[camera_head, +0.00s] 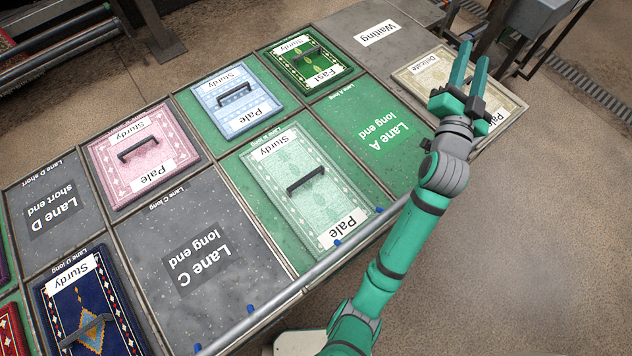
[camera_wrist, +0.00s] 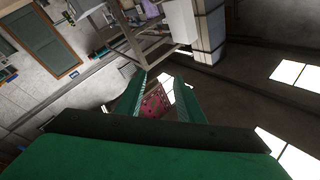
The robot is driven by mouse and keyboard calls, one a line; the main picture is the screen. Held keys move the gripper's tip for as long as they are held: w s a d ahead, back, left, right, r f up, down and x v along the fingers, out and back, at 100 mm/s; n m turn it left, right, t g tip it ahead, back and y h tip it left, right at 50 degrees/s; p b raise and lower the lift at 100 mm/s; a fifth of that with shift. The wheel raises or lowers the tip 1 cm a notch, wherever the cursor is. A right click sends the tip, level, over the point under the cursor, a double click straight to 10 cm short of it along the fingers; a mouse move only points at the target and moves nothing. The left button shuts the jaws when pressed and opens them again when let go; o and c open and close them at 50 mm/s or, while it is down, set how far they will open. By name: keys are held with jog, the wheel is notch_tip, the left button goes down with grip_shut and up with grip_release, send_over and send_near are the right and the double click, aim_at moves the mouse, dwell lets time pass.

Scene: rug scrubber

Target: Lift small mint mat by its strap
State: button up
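A mint patterned mat (camera_head: 322,204) lies flat in a green-floored lane right of the middle in the head view, with "Sturdy" and "Pale" labels at its ends. It is the only mint mat I make out. Its black strap (camera_head: 306,179) stands up across its middle and is uncovered. My gripper (camera_head: 473,53) is raised at the upper right, beyond the mint mat and apart from it, in front of a beige mat. Its two green fingers are apart with nothing between them. In the wrist view the fingers (camera_wrist: 160,76) also show open; no mint mat shows there.
Light blue (camera_head: 222,90), pink (camera_head: 132,140), green (camera_head: 325,82) and navy (camera_head: 110,315) strapped mats lie in nearby lanes. A beige mat (camera_head: 415,72) lies at the right. A grey rail (camera_head: 330,262) runs along the near edge. Lane A long end (camera_head: 365,150) is empty.

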jog(key=w+a+r+n+y, duration=0.5)
jog(key=a+n+y, duration=0.1)
jog(key=a, duration=0.4)
jog(key=w+a+r+n+y, duration=0.4)
jog(key=a+r+n+y, duration=0.25)
jog(key=a, duration=0.35)
jog(key=s+a+f+n+g+y, duration=0.1)
jog(key=a+f+n+g+y, duration=0.15)
jog(key=a+n, duration=0.4)
jog(key=a+f+n+g+y, duration=0.1)
jog(key=a+f+n+g, duration=0.25)
jog(key=a, duration=0.65)
jog(key=s+a+f+n+g, duration=0.4)
jog(key=a+f+g, duration=0.1)
jog(key=a+f, duration=0.1)
jog(key=n+g+h, duration=0.8)
jog(key=n, duration=0.1)
send_over(303, 179)
notch_tip(303, 179, down, 17)
notch_tip(303, 179, down, 5)
jog(key=shift+s+r, duration=0.1)
jog(key=shift+f, duration=3.05)
grip_shut()
